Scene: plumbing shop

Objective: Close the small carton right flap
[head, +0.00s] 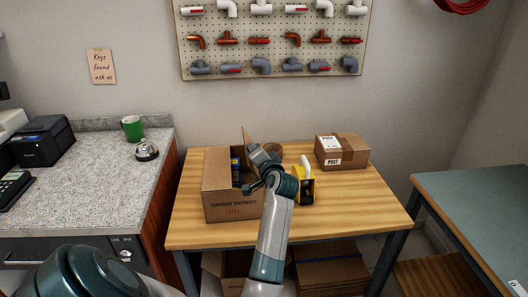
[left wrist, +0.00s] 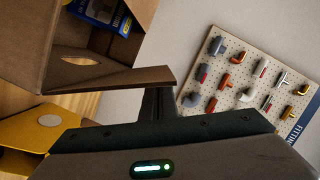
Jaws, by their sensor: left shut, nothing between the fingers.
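The small brown carton (head: 232,208) stands open on the wooden table. A flap (head: 246,136) sticks up at its back, and a blue-and-yellow box (head: 235,170) shows inside. My left gripper (head: 252,151) is shut and empty at the carton's upper right; the arm hides much of that side. In the left wrist view, the carton wall (left wrist: 105,45) has an oval hand hole. A flap (left wrist: 120,80) juts from it toward my shut fingers (left wrist: 157,103). Its end lies close to the fingertips; I cannot tell whether they touch. My right gripper is not in view.
A yellow object with a white top (head: 304,188) stands right of the carton, close to my arm. A taped parcel (head: 341,150) sits at the back right. The table's front right (head: 350,210) is clear.

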